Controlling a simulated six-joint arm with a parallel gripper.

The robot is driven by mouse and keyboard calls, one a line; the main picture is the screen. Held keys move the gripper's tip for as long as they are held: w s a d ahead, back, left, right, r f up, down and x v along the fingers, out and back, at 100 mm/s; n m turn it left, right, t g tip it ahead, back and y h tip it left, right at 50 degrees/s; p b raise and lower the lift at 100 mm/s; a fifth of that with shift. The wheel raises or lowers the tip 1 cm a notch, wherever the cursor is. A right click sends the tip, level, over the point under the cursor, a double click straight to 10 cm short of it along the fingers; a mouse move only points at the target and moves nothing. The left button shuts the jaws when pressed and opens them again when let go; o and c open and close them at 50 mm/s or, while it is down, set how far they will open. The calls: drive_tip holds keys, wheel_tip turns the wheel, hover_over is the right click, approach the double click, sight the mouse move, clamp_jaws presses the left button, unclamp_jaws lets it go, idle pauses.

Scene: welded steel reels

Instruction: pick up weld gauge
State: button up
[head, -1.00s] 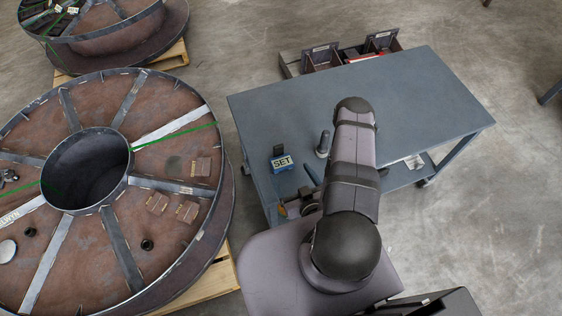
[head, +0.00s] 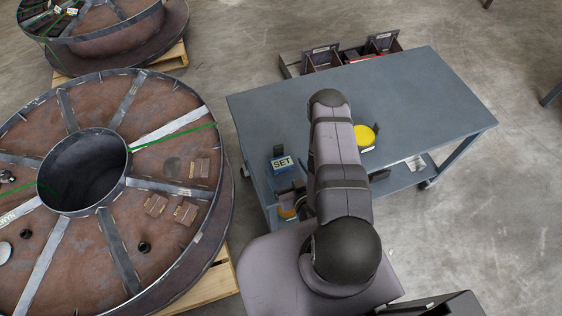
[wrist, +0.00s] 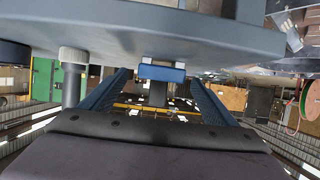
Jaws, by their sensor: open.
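A small blue block marked SET (head: 282,164) stands on the grey-blue table near its left front corner, with a dark upright piece (head: 278,150) on it. I cannot tell for sure which part is the weld gauge. The wrist view is upside down; the blue block (wrist: 161,73) shows there beyond the gap between the fingers, with a grey upright (wrist: 158,93) on it. My gripper (wrist: 158,84) is open and empty, facing the block and apart from it. In the head view my arm largely hides the gripper.
A yellow round piece with a dark upright (head: 364,136) stands right of my arm. A grey cylinder (wrist: 73,78) stands beside the block in the wrist view. Bins (head: 320,57) lie behind the table (head: 430,95); its right half is clear. A steel reel (head: 190,250) is at left.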

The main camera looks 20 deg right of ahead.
sight(284, 166)
drive_tip(key=shift+b+x, duration=0.45)
drive_tip(key=shift+x, duration=1.15)
drive_tip(key=shift+s+a, duration=0.1)
drive_tip(key=shift+c, duration=0.7)
drive_tip(key=c, duration=1.2)
drive_tip(key=shift+r+p, duration=0.65)
drive_tip(key=shift+r, duration=4.35)
